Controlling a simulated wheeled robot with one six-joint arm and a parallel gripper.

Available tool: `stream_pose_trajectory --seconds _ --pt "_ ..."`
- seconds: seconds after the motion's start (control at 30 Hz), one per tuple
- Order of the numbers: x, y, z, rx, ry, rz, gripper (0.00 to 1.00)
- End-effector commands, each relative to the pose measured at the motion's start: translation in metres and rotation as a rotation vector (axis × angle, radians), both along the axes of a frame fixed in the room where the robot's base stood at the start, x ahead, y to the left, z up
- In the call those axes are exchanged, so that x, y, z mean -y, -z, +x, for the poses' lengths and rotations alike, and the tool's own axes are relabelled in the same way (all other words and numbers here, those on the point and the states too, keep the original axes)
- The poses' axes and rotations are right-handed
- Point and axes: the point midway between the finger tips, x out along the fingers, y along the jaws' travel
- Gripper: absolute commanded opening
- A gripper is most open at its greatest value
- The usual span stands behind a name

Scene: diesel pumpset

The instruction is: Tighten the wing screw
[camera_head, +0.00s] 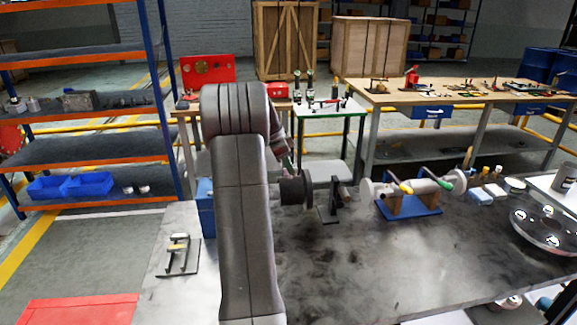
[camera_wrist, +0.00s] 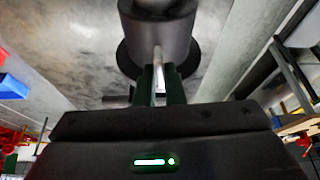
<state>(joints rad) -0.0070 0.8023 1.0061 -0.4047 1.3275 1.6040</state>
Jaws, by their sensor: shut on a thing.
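My gripper (camera_wrist: 158,88) is shut on a slim, bright metal piece (camera_wrist: 159,72), which appears to be the wing screw. The piece stands between the two dark green fingers, against a dark round cylinder (camera_wrist: 158,32) with a wide flange. The fingers hide most of the screw's shape, including any wings. In the head view my gripper (camera_head: 289,165) comes down at the top of the same dark cylinder (camera_head: 291,190), which lies on its side above the bench. The screw cannot be made out there.
The grey workbench (camera_head: 380,270) carries a black stand (camera_head: 330,205) just right of the cylinder. A small black fixture (camera_head: 179,255) stands left of my arm. The bench front is clear.

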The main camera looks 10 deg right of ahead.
Motion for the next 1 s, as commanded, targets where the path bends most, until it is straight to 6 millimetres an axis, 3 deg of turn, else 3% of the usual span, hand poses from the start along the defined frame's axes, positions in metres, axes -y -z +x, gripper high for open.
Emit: stream_pose_trajectory --seconds 0.17,0.2,0.3,0.67,0.77,1.0 --pt "0.0 -0.001 0.0 0.002 -0.002 0.0 0.0" --pt "0.0 -0.001 0.0 0.002 -0.002 0.0 0.17" --pt "0.0 -0.001 0.0 0.001 -0.002 0.0 0.31" --pt "-0.003 -0.006 0.001 0.002 -0.003 0.0 0.31" --pt "-0.008 -0.019 0.0 0.004 -0.004 0.0 0.31" --pt "-0.029 -0.069 -0.001 0.006 -0.004 0.001 0.31"
